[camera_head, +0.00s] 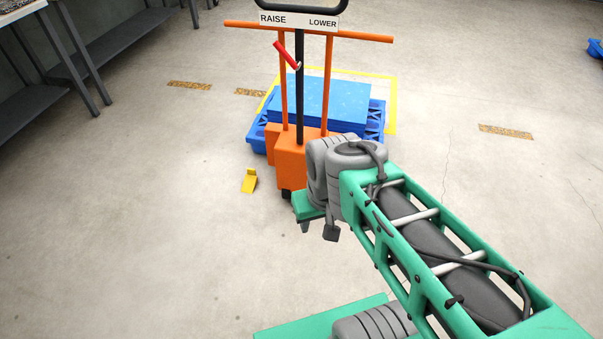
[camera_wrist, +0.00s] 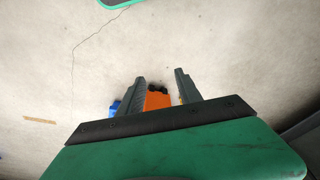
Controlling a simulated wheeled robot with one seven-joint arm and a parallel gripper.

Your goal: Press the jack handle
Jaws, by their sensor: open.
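The orange pallet jack (camera_head: 291,158) stands on the floor ahead. Its black handle post (camera_head: 299,105) rises upright to a black loop handle (camera_head: 259,6), cut off by the top edge of the head view. A white plate (camera_head: 297,20) reading RAISE and LOWER sits below the loop. A red lever (camera_head: 286,54) slants off the post. My gripper (camera_wrist: 161,75) is open and empty, pointing down at the floor in the wrist view. Part of the orange jack (camera_wrist: 158,100) shows between its fingers, farther off. In the head view my wrist is low, beside the jack's base and well below the handle.
A blue pallet (camera_head: 374,122) with a stack of blue sheets (camera_head: 330,96) stands behind the jack, inside a yellow floor outline (camera_head: 392,100). A yellow wedge (camera_head: 249,181) lies left of the jack. Grey shelving (camera_head: 120,38) stands at the far left. The floor to the left is clear.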

